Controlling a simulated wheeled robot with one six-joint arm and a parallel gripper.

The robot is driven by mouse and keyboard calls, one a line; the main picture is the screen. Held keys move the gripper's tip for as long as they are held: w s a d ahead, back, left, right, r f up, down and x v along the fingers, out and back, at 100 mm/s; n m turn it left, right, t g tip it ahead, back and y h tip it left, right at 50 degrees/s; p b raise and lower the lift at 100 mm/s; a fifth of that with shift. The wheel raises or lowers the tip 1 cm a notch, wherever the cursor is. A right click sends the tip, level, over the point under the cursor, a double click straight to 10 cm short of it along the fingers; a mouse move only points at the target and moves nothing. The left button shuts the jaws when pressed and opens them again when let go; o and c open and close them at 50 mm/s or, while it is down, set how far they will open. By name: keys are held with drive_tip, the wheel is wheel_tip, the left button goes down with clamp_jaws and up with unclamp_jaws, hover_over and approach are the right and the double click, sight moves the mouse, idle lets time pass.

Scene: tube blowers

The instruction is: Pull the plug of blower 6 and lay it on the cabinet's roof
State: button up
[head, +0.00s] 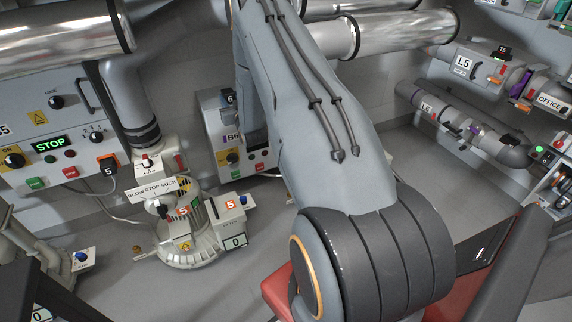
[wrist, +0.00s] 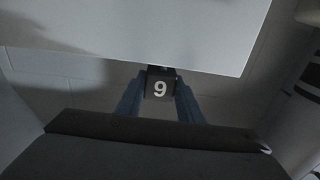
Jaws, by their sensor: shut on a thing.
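My gripper (wrist: 160,92) is shut on a small black plug (wrist: 160,86), its two blue fingers on either side. The white figure on it reads as 9 in the wrist view; it may be a 6 seen upside down. The plug's far end meets the edge of a pale flat panel (wrist: 130,30); I cannot tell whether it sits in a socket. In the head view the cabinet marked B6 (head: 232,136) stands left of my arm, which hides its right part. A black tag with a 6 (head: 229,98) shows near its top. Blower 6 and my gripper are hidden in the head view.
Blower 5 (head: 190,232) stands on the floor at left, under its cabinet (head: 42,115) with a lit STOP sign. Large metal pipes (head: 390,32) run along the top. Grey units marked L5 (head: 478,66) and L6 (head: 440,112) are on the right wall.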

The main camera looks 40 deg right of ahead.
drive_tip(key=shift+f, duration=0.35)
idle(0.4)
drive_tip(key=o, duration=1.4)
drive_tip(key=shift+p+v, duration=2.2)
drive_tip(key=shift+v, duration=5.7)
drive_tip(key=shift+d, duration=0.15)
